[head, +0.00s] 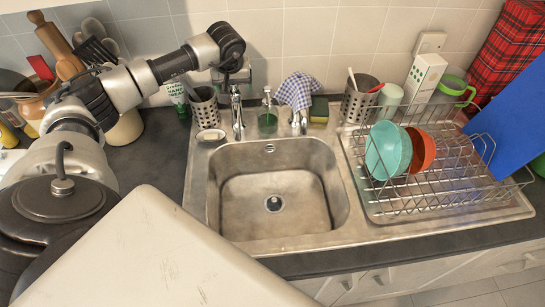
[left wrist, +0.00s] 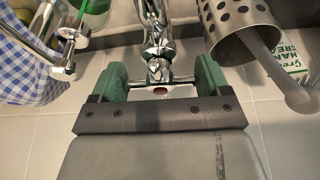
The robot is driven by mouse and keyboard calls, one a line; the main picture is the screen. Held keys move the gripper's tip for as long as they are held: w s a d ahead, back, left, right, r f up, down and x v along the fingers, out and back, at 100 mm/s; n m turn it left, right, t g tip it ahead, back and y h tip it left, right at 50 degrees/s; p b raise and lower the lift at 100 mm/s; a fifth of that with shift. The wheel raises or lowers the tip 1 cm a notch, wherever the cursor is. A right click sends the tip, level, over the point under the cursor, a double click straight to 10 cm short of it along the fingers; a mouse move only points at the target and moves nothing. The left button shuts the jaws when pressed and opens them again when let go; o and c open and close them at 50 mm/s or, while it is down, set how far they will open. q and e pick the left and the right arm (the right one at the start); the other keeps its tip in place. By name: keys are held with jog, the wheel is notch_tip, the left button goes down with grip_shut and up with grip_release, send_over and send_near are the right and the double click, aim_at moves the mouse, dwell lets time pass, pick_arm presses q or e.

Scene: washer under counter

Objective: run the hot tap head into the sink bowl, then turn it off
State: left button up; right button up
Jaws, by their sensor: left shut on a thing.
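The hot tap (head: 237,115) is chrome and stands behind the left back corner of the steel sink bowl (head: 235,225). No stream of water is visible under the spout. The bowl looks empty, with its drain (head: 274,203) in view. My right gripper is not in view.
A perforated steel holder (head: 205,108) stands close left of the tap. A green soap bottle (head: 268,115) is to its right, then a second tap (head: 299,122) draped with a checked cloth (head: 297,90). A dish rack (head: 440,190) with bowls fills the right drainer.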

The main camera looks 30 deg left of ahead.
pick_arm(q)
jog(key=o, duration=0.7)
jog(key=shift+c, duration=0.2)
notch_tip(320, 180, up, 8)
jog(key=p, duration=0.5)
jog(key=shift+p, duration=0.35)
